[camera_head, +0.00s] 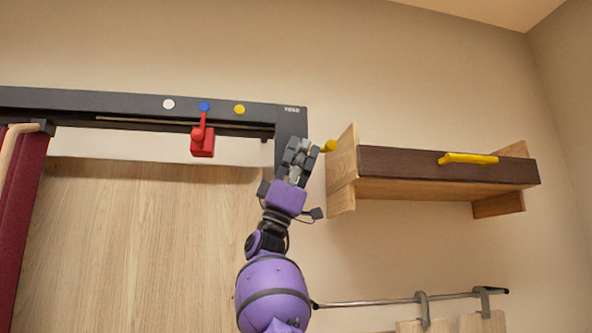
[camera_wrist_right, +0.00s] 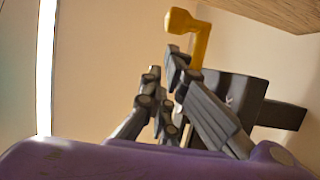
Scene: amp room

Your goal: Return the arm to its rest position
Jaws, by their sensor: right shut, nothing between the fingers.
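My right arm is purple and rises from the bottom middle of the head view. Its gripper (camera_head: 298,148) is dark grey, points up and is shut with nothing in it. It is in front of the wall, between the black frame and the wooden shelf. A yellow knob (camera_head: 329,146) shows just right of the fingertips. In the right wrist view the fingers (camera_wrist_right: 165,85) are close together, and a yellow handle (camera_wrist_right: 190,30) shows beyond their tips. I cannot tell whether the fingers touch it. My left gripper is in neither view.
A black frame (camera_head: 60,100) holds a red lever block (camera_head: 202,142) and white, blue and yellow dots. A wooden shelf (camera_head: 400,187) with a dark front and yellow handle (camera_head: 467,158) is on the right wall. A metal rail (camera_head: 370,302) with hooks runs below. A dark red curtain (camera_head: 22,200) hangs left.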

